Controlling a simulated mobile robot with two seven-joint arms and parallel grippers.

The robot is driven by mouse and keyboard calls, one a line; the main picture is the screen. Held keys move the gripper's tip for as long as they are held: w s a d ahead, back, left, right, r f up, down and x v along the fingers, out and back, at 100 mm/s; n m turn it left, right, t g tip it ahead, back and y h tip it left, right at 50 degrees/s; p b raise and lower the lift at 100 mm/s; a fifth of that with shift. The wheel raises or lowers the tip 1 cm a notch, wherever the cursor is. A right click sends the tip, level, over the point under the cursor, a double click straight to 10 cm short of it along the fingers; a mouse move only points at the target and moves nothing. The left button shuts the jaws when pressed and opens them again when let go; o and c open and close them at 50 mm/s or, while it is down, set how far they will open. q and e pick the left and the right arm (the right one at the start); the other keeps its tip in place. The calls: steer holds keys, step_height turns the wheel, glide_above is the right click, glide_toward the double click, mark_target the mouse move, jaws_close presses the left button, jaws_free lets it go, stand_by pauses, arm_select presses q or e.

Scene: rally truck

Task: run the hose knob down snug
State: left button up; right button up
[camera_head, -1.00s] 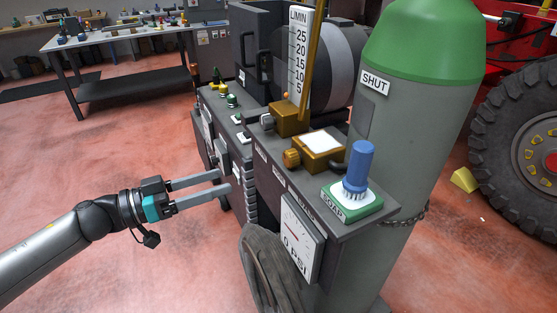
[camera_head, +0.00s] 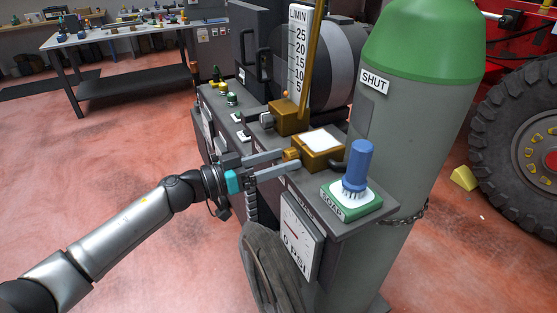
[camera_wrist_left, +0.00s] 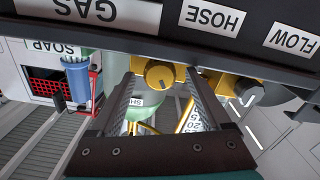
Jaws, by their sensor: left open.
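The hose knob (camera_head: 290,154) is a small round brass knob on the front of a brass valve block (camera_head: 318,161) with a white top, on the cart's upper ledge. In the left wrist view, which is upside down, the knob (camera_wrist_left: 160,74) shows face-on between my finger ends. The HOSE label (camera_wrist_left: 211,18) is on the panel nearby. My left gripper (camera_head: 291,160) is open, with one finger on each side of the knob. I cannot tell whether either finger touches it. My right gripper is not in view.
A second brass block (camera_head: 289,119) with a grey knob (camera_wrist_left: 249,92) stands beside the flow gauge (camera_head: 299,50). A blue-handled brush (camera_head: 357,170) stands on the SOAP tray (camera_head: 352,202). A green-topped cylinder (camera_head: 415,120) rises behind. Open floor lies to the left.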

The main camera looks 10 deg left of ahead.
arm_select(q)
steer(key=shift+c, duration=0.4)
jaws_close()
stand_by(0.4)
steer(key=shift+r+m+p, duration=0.1)
steer(key=shift+m+p, duration=0.45)
steer(key=shift+m, duration=0.05)
steer(key=shift+m+p, duration=0.55)
steer(key=shift+m, duration=0.55)
steer(key=shift+m+p, duration=0.4)
steer(key=shift+m, duration=1.2)
